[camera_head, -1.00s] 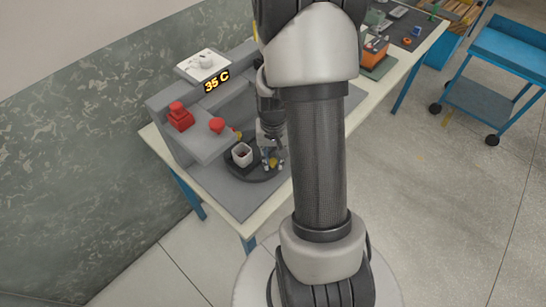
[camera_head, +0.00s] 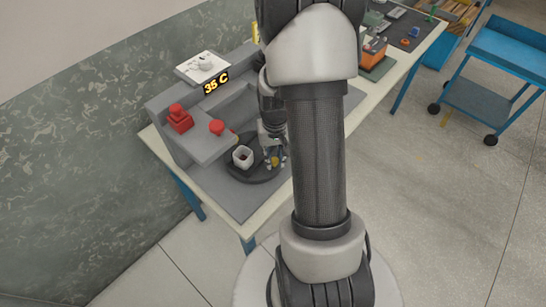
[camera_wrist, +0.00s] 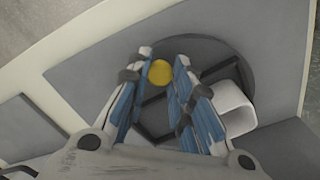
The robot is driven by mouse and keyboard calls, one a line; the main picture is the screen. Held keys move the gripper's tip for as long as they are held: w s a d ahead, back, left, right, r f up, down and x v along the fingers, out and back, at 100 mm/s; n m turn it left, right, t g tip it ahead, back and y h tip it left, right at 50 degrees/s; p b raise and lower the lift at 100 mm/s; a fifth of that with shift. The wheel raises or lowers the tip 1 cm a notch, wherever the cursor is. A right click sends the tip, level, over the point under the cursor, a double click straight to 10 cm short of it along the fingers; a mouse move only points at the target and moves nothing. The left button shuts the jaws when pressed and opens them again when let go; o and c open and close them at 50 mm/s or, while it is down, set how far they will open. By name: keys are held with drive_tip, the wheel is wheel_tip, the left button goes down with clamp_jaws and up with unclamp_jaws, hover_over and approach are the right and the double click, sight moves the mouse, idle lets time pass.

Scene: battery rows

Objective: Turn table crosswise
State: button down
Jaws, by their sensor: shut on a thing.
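The turntable is a dark round disc (camera_head: 238,172) on the grey bench station, and it also shows in the wrist view (camera_wrist: 205,48). A white square cup (camera_head: 243,156) stands on it, at the right of the disc in the wrist view (camera_wrist: 236,110). A yellow round-topped knob (camera_head: 275,161) is at the disc's right side. In the wrist view the knob (camera_wrist: 160,72) sits between the two blue-lined fingers of my gripper (camera_wrist: 162,62). My gripper (camera_head: 275,158) reaches down from above and is shut on the knob. The knob's lower part is hidden.
A grey housing with a red button (camera_head: 217,127), a red stacked block (camera_head: 179,118) and a 35 C display (camera_head: 216,82) stands behind and left of the disc. An orange box (camera_head: 374,46) sits farther along the bench. A blue cart (camera_head: 505,55) stands right.

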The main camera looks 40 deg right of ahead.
drive_tip(key=shift+w+d+n+p, duration=0.3)
drive_tip(key=shift+d+n, duration=0.35)
drive_tip(key=shift+n, duration=0.4)
drive_tip(key=shift+w+d+n+p, duration=0.25)
drive_tip(key=shift+d+n, duration=0.4)
drive_tip(key=shift+n, duration=0.4)
drive_tip(key=shift+d, duration=0.1)
drive_tip(key=c, duration=1.4)
unclamp_jaws()
drive_tip(key=shift+o, duration=0.2)
wheel_tip(320, 180, up, 12)
